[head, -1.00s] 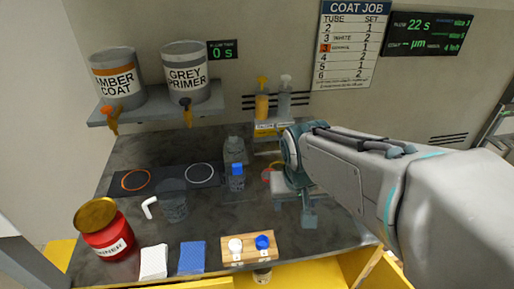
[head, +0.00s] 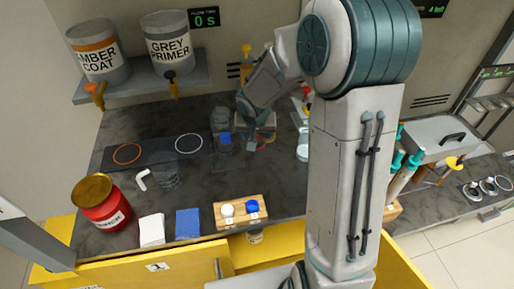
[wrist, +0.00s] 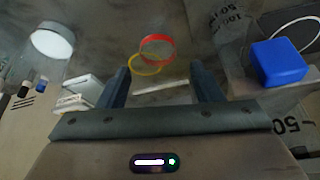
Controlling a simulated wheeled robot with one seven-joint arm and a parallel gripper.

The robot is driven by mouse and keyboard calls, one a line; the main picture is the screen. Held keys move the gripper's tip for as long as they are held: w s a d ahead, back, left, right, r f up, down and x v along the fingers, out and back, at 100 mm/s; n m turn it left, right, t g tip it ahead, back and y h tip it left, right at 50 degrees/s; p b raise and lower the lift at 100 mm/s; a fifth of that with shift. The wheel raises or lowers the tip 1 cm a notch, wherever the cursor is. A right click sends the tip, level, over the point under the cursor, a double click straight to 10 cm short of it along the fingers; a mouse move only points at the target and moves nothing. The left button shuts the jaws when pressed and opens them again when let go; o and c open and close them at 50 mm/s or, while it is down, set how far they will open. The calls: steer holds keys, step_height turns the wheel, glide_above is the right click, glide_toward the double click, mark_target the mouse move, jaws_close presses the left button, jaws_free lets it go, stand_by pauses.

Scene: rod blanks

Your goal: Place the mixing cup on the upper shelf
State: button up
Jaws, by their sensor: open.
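A clear cup with a white handle (head: 165,175), which I take as the mixing cup, stands upright on the dark worktop (head: 195,222) at the left, in front of two ring marks. The grey wall shelf (head: 138,88) at the upper left carries two large cans. My gripper (head: 260,137) is over the back of the worktop, to the right of the cup and apart from it. In the wrist view its jaws (wrist: 163,88) are spread and empty. A red ring (wrist: 158,46) and a yellow ring (wrist: 148,66) show beyond them.
A red can (head: 103,205), white pad (head: 152,229), blue pad (head: 187,223) and wooden block (head: 240,212) line the front. My arm hides part of the right side.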

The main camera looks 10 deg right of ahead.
mark_target(256, 155)
steer(key=x, duration=0.4)
steer(key=shift+f, duration=0.1)
steer(key=shift+s+b+x, duration=0.2)
steer(key=shift+b+x, duration=0.1)
steer(key=shift+x, duration=1)
steer(key=shift+s+b+x, duration=0.2)
steer(key=shift+b+x, duration=0.05)
steer(key=shift+x, duration=1.05)
steer(key=shift+f, duration=0.15)
steer(key=shift+c, duration=0.3)
steer(key=c, duration=0.7)
steer(key=shift+c, duration=0.3)
